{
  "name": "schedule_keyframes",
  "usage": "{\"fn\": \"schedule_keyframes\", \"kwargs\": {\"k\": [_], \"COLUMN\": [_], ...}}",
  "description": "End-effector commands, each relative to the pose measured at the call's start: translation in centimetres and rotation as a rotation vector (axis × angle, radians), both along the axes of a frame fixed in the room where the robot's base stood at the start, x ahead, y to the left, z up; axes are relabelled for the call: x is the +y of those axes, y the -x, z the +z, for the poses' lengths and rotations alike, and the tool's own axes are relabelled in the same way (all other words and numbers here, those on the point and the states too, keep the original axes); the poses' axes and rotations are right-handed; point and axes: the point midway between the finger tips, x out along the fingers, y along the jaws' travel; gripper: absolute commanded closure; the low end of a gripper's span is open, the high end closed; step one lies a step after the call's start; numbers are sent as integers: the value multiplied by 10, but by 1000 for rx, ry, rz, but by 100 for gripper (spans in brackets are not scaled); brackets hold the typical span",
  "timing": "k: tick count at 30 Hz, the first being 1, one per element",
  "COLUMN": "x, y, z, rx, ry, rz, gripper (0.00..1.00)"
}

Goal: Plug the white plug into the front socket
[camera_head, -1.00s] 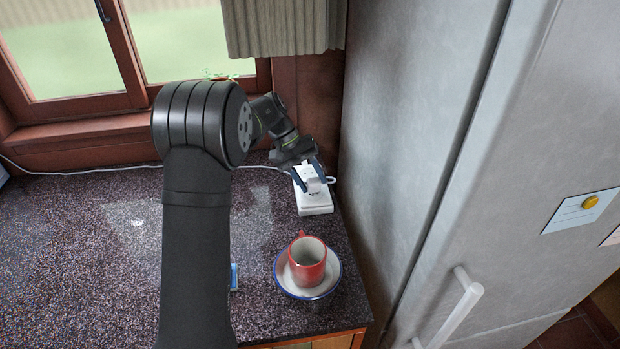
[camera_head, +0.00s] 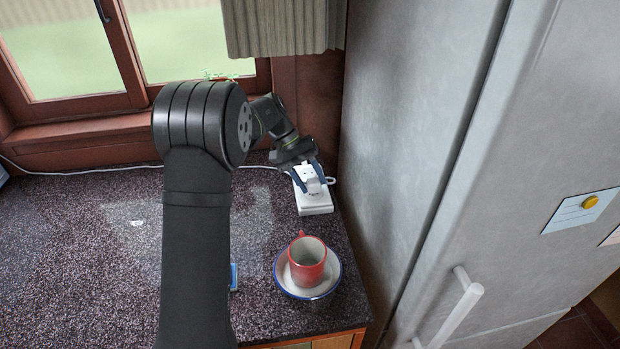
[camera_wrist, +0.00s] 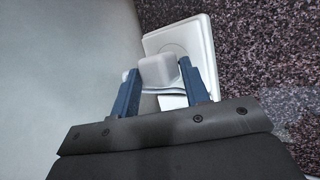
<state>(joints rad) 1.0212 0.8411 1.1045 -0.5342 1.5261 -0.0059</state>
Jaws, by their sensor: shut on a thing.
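The white plug (camera_wrist: 158,70) sits between the two blue fingers of my gripper (camera_wrist: 156,84) in the wrist view. The fingers are shut on it. Below it lies the white socket strip (camera_wrist: 192,40), and the plug covers part of its face. In the head view my gripper (camera_head: 309,182) is over the white socket strip (camera_head: 316,208), at the back right of the counter near the fridge. Whether the plug's pins are in a socket or just above it cannot be told, as the plug and fingers hide the contact.
A red mug (camera_head: 307,265) on a white saucer with a blue rim (camera_head: 308,294) stands in front of the strip. The fridge (camera_head: 420,120) rises close on the right. A white cable (camera_head: 90,171) runs along the back. The speckled counter (camera_head: 80,250) is largely clear at left.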

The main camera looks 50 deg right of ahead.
Motion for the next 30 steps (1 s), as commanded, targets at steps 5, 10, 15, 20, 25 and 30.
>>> {"fn": "schedule_keyframes", "kwargs": {"k": [5,10,15,20,25,30], "x": [0,0,0,0,1,1], "y": [0,0,0,0,0,0], "z": [-4,-5,-7,-9,-12,-16], "rx": [1,1,0,1,0,1], "ry": [-1,-1,-2,-3,-5,-7], "rz": [0,0,0,0,0,0], "gripper": [99,100,100,100,100,100]}}
